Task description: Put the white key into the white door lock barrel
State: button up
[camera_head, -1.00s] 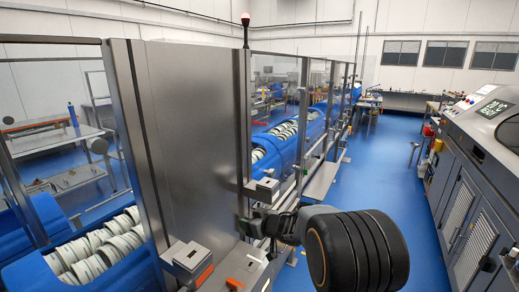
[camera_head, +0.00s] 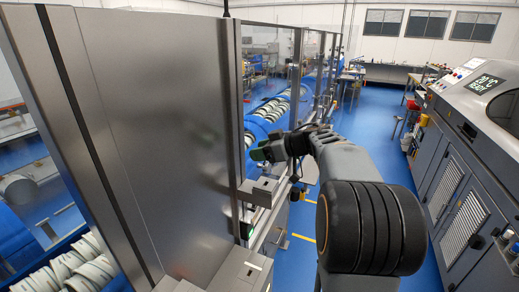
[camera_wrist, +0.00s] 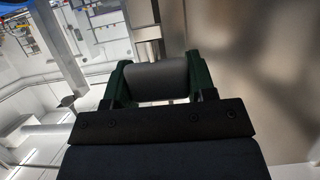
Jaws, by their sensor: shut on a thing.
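My gripper (camera_head: 264,152) is held out beside the edge of the steel enclosure, above a grey box on its post. In the wrist view its two green fingers (camera_wrist: 157,84) are shut on a dark grey, rounded piece (camera_wrist: 158,80). I cannot tell whether this piece is the grip of the white key; no white part of a key shows. A grey box (camera_head: 262,190) sits on the post below my gripper. I cannot make out the white lock barrel on it or elsewhere.
A tall steel panel (camera_head: 160,130) fills the left. A lower box top (camera_head: 240,268) lies at the front. White rings lie in blue troughs behind the guard frames. A grey machine (camera_head: 460,170) stands right, with blue floor (camera_head: 375,150) between.

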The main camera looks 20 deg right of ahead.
jog(key=shift+d, duration=0.1)
jog(key=b, duration=0.2)
send_over(262, 182)
jog(key=shift+s+f, duration=0.1)
jog(key=shift+f, duration=2.85)
jog(key=shift+p, duration=1)
jog(key=shift+f, duration=1.65)
jog(key=o, duration=1)
